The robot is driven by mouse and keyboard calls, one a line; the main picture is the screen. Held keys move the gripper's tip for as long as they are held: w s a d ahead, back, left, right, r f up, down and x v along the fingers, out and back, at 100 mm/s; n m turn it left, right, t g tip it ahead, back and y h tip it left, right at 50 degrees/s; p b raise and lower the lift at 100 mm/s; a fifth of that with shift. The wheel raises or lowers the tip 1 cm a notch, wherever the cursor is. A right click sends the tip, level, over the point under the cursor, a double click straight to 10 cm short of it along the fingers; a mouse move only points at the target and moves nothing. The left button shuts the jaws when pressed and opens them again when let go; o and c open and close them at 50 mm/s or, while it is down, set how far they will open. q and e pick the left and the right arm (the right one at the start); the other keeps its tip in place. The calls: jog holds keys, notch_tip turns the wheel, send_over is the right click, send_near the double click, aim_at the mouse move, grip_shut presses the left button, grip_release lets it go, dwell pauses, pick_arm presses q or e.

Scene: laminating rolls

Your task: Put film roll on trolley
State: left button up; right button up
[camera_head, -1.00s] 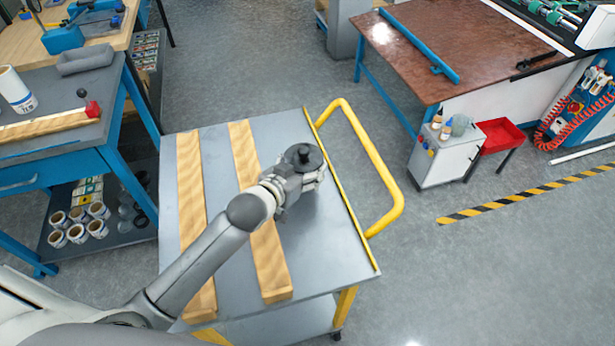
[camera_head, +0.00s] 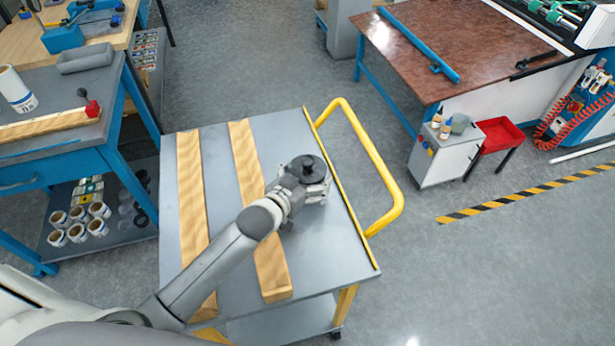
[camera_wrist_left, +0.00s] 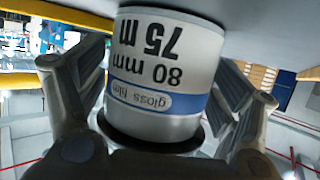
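My left gripper (camera_head: 318,186) reaches over the grey trolley top (camera_head: 325,235), near its yellow handle end. In the wrist view my left gripper (camera_wrist_left: 160,95) has its fingers on both sides of a white film roll (camera_wrist_left: 165,60) with a blue band and the print "80 mm 75 m gloss film", upside down in the picture. I cannot tell whether the roll touches the trolley. My right gripper is not in view.
Two wooden strips (camera_head: 245,160) lie along the trolley top. A yellow handle (camera_head: 375,155) rises at its right. A blue bench at left carries another white roll (camera_head: 15,90) and a wooden strip; several rolls (camera_head: 78,225) stand on its lower shelf. A small white cabinet (camera_head: 440,155) stands right.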

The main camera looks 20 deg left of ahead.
pick_arm(q)
jog(key=shift+r, duration=0.25)
jog(key=shift+s, duration=0.3)
jog(key=v, duration=1.1)
jog(key=shift+s+a, duration=0.1)
jog(key=shift+s, duration=0.1)
dwell(1.0)
